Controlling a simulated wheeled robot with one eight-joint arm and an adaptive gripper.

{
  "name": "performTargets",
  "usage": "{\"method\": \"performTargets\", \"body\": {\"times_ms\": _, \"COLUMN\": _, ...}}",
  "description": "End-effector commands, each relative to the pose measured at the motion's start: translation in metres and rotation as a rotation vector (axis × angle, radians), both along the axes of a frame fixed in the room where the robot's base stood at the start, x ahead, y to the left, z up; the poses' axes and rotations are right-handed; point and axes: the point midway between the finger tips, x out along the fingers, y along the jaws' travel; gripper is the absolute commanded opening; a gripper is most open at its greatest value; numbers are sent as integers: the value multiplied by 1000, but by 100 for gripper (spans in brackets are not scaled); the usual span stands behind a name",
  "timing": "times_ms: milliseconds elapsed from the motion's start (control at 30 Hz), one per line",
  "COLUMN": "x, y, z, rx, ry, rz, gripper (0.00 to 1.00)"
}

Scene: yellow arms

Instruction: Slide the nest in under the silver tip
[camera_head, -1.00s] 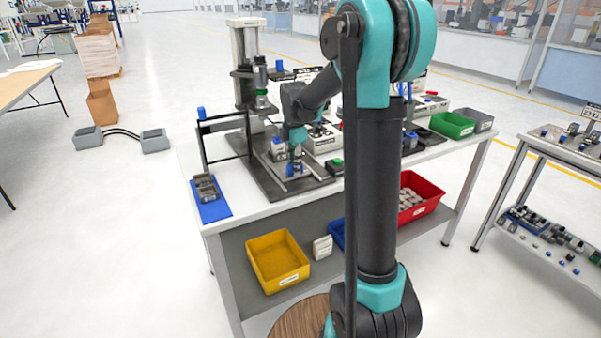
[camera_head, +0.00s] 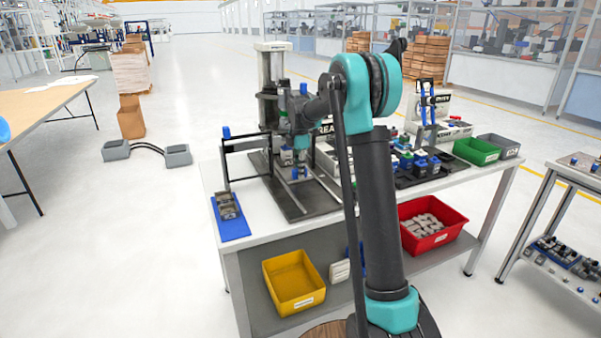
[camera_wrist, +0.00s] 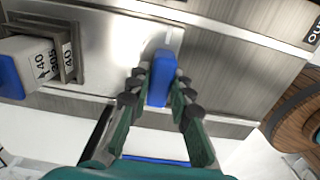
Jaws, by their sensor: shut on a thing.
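My gripper (camera_wrist: 158,88) is shut on a blue upright handle (camera_wrist: 161,75) on a steel plate in the wrist view. Left of the handle, a metal nest (camera_wrist: 69,48) holds a pale block (camera_wrist: 32,60) with printed numbers and a blue end. In the head view, my gripper (camera_head: 300,172) is low over the dark base plate of the press (camera_head: 318,203), beside the pale block (camera_head: 287,157). The press column (camera_head: 273,85) stands behind. The silver tip cannot be made out; my arm covers the area below the press head.
A black frame (camera_head: 226,170) stands at the left of the base plate. A blue mat (camera_head: 235,231) with a grey part lies at the table's left front. Dark trays with blue parts (camera_head: 420,165) stand to the right. Yellow (camera_head: 293,283) and red (camera_head: 432,226) bins sit on the lower shelf.

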Motion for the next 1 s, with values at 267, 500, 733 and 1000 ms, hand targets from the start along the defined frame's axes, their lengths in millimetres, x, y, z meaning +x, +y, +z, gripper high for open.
{"method": "performTargets", "body": {"times_ms": 267, "x": 5, "y": 2, "z": 1, "rx": 3, "ry": -14, "rz": 0, "gripper": 26}}
{"method": "performTargets", "body": {"times_ms": 500, "x": 4, "y": 1, "z": 1, "rx": 2, "ry": -11, "rz": 0, "gripper": 41}}
{"method": "performTargets", "body": {"times_ms": 733, "x": 3, "y": 1, "z": 3, "rx": 2, "ry": -9, "rz": 0, "gripper": 41}}
{"method": "performTargets", "body": {"times_ms": 1000, "x": 3, "y": 1, "z": 43, "rx": 2, "ry": -9, "rz": 0, "gripper": 41}}
